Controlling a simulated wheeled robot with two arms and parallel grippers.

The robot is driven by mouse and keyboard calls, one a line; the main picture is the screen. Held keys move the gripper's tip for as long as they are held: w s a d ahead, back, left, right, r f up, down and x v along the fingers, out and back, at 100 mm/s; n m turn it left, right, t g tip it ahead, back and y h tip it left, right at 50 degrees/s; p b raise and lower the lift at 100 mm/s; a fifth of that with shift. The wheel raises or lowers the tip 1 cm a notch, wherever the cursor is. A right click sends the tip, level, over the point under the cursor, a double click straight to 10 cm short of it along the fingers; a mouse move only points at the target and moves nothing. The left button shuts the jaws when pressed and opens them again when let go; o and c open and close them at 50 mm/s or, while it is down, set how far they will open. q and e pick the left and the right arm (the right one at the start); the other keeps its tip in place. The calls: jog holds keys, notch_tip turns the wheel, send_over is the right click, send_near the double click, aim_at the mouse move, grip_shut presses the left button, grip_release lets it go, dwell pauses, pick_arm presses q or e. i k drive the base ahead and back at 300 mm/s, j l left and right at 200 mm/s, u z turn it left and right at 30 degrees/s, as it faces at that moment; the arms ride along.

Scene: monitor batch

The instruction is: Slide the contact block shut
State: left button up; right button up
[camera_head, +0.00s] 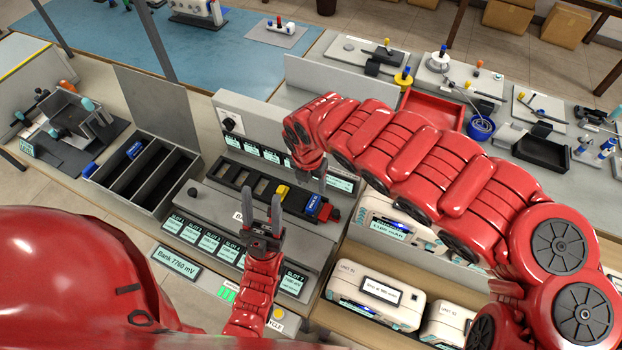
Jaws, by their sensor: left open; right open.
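A dark slotted holder (236,176) runs across the grey bench unit. A blue cell (312,204) sits near its right end. A red block (329,213) is at that end beside the cell; it looks like the contact block, but I cannot tell whether it touches the cell. A yellow piece (282,190) stands farther left in the holder. My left gripper (263,202) is open and empty, its fingers pointing up the picture in front of the holder. My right gripper (311,182) hangs over the holder above the blue cell, open, its fingers partly hidden by its wrist.
A black compartment bin (150,182) with a blue cell stands to the left. Slot displays (205,239) line the unit's front, and a Bank readout (176,264) reads 7760 mV. A red tray (432,108) and white units (375,293) lie to the right. My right arm covers much of the middle right.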

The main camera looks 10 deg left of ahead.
aim_at(325, 214)
jog(key=k+j, duration=0.15)
jog(key=j, duration=0.15)
jog(key=k+j, duration=0.1)
jog(key=j, duration=0.25)
jog(key=k+j, duration=0.15)
jog(key=j, duration=0.15)
jog(key=k+j, duration=0.15)
jog(key=j, duration=0.15)
